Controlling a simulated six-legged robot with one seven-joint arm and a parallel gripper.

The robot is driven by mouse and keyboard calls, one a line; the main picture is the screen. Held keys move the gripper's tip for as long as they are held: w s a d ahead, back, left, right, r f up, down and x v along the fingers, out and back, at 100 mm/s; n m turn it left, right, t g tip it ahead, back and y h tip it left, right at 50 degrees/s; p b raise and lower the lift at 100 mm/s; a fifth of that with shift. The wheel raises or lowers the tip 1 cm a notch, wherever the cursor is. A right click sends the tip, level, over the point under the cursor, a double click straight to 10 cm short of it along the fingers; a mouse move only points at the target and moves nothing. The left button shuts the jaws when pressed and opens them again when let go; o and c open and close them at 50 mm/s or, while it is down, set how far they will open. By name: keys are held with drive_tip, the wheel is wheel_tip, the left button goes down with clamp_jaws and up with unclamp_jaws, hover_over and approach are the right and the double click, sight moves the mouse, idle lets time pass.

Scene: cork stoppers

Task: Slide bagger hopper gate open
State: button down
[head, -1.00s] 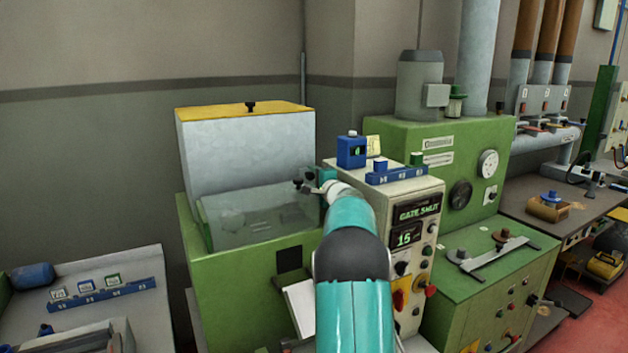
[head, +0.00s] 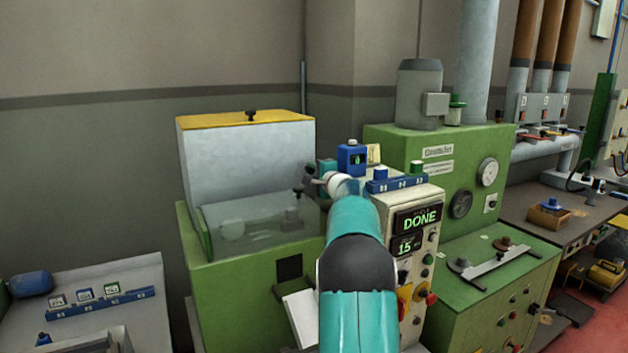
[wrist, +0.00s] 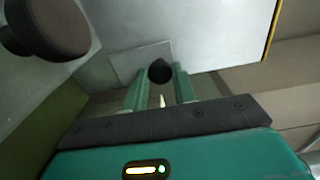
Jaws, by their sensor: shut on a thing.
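The bagger is a green cabinet (head: 235,285) with a grey hopper (head: 245,160) under a yellow lid. My gripper (wrist: 160,84) is at the hopper's lower right side in the head view. In the wrist view its two green fingers are shut around a small black knob (wrist: 160,69), in front of a thin grey plate (wrist: 130,58) that looks like the gate. The fingers hide part of the knob. The bagger display (head: 418,219) reads DONE, with 15 below it.
A clear cover (head: 225,240) with a dark knob (head: 298,192) sits below the hopper; that knob looms large at the wrist view's upper left. A blue bottle (head: 351,158) and a blue rack (head: 397,183) stand on the control box, close to my arm.

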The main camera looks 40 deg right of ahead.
drive_tip(key=shift+r, duration=0.45)
drive_tip(key=c, duration=1.2)
unclamp_jaws()
drive_tip(key=shift+c, duration=0.2)
drive_tip(key=shift+o, duration=0.6)
drive_tip(key=shift+f, duration=0.15)
drive_tip(key=v, duration=1.3)
drive_tip(key=shift+s, duration=0.4)
